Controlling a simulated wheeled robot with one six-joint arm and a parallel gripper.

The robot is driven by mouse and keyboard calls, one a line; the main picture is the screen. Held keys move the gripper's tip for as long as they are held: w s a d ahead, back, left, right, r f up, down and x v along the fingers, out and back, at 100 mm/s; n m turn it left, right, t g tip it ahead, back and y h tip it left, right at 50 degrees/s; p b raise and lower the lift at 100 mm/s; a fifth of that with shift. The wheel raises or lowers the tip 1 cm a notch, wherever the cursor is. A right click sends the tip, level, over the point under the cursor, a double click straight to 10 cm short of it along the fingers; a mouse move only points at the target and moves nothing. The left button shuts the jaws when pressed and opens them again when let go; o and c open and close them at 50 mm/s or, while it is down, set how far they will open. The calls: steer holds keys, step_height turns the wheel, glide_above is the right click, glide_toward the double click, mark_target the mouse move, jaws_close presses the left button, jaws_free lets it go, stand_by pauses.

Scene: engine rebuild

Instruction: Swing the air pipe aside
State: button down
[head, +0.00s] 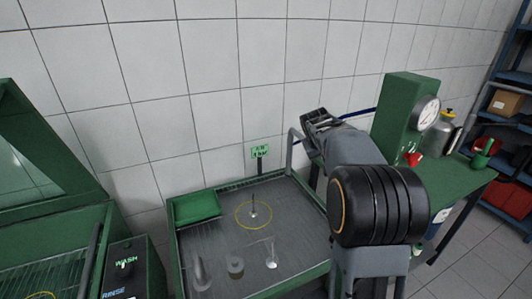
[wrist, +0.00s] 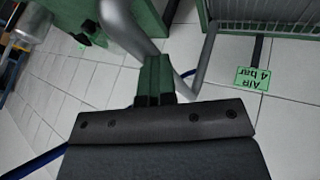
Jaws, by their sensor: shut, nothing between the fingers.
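The air pipe (head: 291,152) is a grey bent tube at the back right corner of the green-rimmed tray in the head view. In the wrist view the pipe (wrist: 207,55) shows as a grey bend, with a thicker grey length at top left. My gripper (head: 308,118) is above and just right of the pipe's top bend in the head view. In the wrist view its green fingers (wrist: 155,72) are together and empty, close in front of the pipe. I cannot tell whether they touch it.
A green sign (head: 260,151) reading AIR 4 bar stands behind the tray (head: 178,245). The tray holds a green box (head: 197,207) and several small parts. A blue hose (head: 362,112) runs right to a green gauge cabinet (head: 397,115) on a bench. The tiled wall is close behind.

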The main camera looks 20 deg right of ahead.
steer(key=a+f+b+v, duration=0.1)
steer(key=a+v, duration=0.1)
steer(key=v, duration=1)
steer(key=shift+a, duration=0.35)
steer(key=shift+s, duration=0.1)
steer(key=s+a+f+y, duration=0.1)
steer(key=s+a+f, duration=0.3)
steer(key=s, duration=0.3)
steer(key=s+a+f+y, duration=0.2)
steer(key=s+a+f, duration=0.2)
steer(key=s+f, duration=0.3)
steer(key=s+a+f+g+y, duration=0.1)
steer(key=s+a+f+y, duration=0.1)
steer(key=s+a+f, duration=0.2)
steer(key=s+f, duration=0.2)
steer(key=s, duration=0.1)
steer(key=shift+s+f, duration=0.25)
steer(key=shift+s, duration=0.05)
